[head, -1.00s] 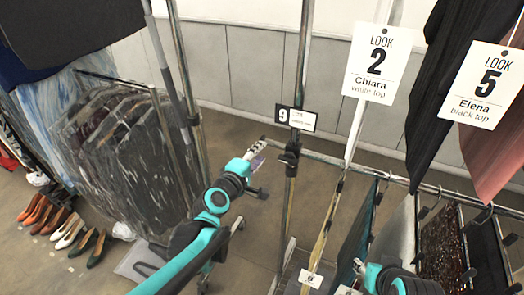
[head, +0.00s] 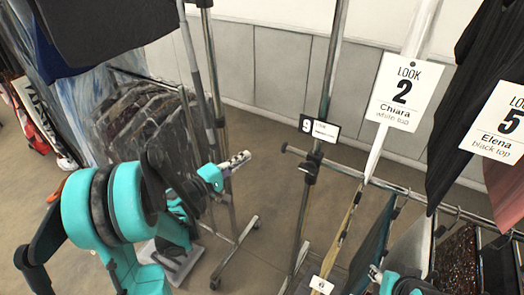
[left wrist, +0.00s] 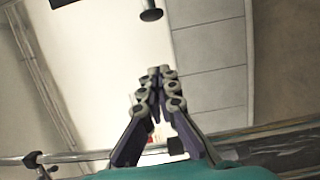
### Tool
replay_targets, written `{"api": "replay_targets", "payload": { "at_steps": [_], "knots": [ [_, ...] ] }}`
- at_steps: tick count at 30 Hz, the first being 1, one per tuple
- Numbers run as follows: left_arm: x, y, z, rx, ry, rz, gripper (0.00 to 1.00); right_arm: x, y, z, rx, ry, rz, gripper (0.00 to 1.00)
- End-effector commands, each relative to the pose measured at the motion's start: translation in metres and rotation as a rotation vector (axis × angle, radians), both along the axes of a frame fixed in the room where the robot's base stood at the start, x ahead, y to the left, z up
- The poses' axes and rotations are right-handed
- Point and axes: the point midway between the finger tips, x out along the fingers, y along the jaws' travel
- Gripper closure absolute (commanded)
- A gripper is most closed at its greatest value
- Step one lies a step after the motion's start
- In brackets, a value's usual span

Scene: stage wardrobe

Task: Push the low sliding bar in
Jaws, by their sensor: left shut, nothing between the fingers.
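The low sliding bar (head: 298,152) is a grey horizontal tube on the near garment rack in the head view. Its knobbed left end sticks out a little past the upright (head: 325,105) and a black clamp (head: 311,166). My left gripper (head: 247,156) is shut and empty, left of the bar's end and apart from it in the picture. In the left wrist view its fingertips (left wrist: 160,74) are together. My right gripper (head: 375,272) shows only partly at the bottom, among the hanging clothes; its jaws are unclear.
Garments and a teal cloth (head: 370,240) hang from the bar at right. Tags for Look 2 (head: 402,90) and Look 5 (head: 503,122) hang above. Another rack with grey garments (head: 150,125) stands at left. Bare floor (head: 262,190) shows between the racks.

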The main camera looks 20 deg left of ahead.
Motion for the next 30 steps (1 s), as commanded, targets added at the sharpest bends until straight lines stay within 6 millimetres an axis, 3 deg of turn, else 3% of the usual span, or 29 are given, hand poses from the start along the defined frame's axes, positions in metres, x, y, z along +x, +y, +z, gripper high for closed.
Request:
{"api": "replay_targets", "payload": {
  "at_steps": [14, 21, 30],
  "knots": [
    [0.085, -0.043, -0.002, -0.001, 0.003, -0.005, 1.00, 0.000, 0.000, -0.017, 0.000, 0.000, 0.000, 0.59],
    [0.079, -0.073, -0.002, -0.001, 0.004, -0.002, 1.00, 0.000, 0.000, -0.025, 0.000, 0.000, 0.000, 0.59],
    [0.077, -0.081, 0.000, -0.001, 0.004, 0.000, 1.00, 0.000, 0.000, -0.025, 0.000, 0.000, 0.000, 0.59]
  ]
}}
